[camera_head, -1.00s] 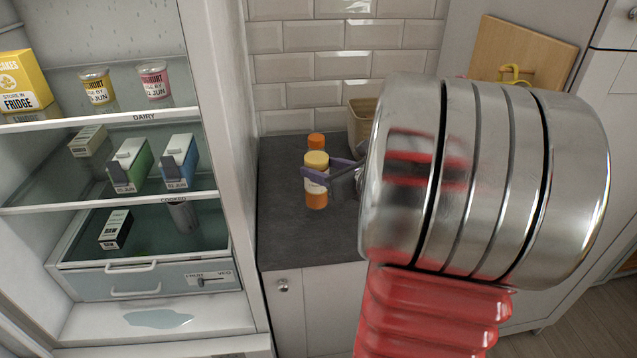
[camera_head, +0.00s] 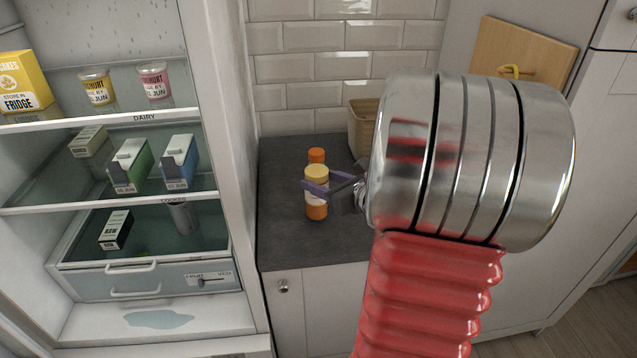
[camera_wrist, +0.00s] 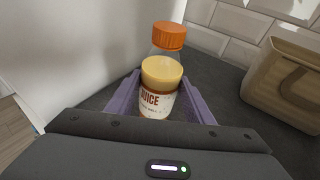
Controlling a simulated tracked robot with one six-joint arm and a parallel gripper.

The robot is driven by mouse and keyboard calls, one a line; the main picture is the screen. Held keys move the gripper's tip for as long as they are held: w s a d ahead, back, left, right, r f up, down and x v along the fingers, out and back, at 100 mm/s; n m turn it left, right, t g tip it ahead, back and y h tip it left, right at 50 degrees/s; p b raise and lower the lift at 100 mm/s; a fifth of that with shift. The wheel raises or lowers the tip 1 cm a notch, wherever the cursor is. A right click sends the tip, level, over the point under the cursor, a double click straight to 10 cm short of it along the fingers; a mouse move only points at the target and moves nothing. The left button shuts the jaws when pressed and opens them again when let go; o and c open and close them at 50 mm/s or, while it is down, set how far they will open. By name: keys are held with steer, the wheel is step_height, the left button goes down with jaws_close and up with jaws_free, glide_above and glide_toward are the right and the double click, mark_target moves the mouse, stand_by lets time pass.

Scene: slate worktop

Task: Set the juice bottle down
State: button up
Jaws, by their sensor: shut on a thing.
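The open fridge (camera_head: 222,150) with stocked shelves is at the left. A tiled wall closes the back. Bare worktop lies in front of and left of the bottles.

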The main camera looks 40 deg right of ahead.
steer(key=o, duration=1.4)
steer(key=shift+o, duration=0.2)
steer(key=shift+r, duration=0.1)
steer(key=shift+s+r, duration=0.2)
steer(key=shift+s, duration=0.5)
steer(key=v, duration=1)
steer(key=shift+s, duration=0.25)
steer(key=shift+a, duration=0.1)
